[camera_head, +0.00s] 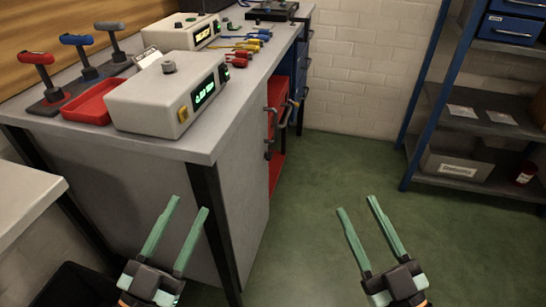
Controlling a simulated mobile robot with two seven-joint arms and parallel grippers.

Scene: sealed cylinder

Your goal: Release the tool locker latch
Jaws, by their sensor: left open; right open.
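A red cabinet (277,172) stands under the far part of the workbench, seen edge-on, with dark handles on its side that faces the aisle. It may be the tool locker; I cannot make out a latch. My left gripper (188,207) is open and empty, low in front of the bench's near end. My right gripper (358,206) is open and empty over the green floor, right of the bench. Both are well apart from the cabinet. The cabinet's front is mostly hidden by the viewing angle.
A blue shelf unit (418,138) with boxes stands at the right. The green floor (345,165) between is clear. A pale table corner (25,195) is at left.

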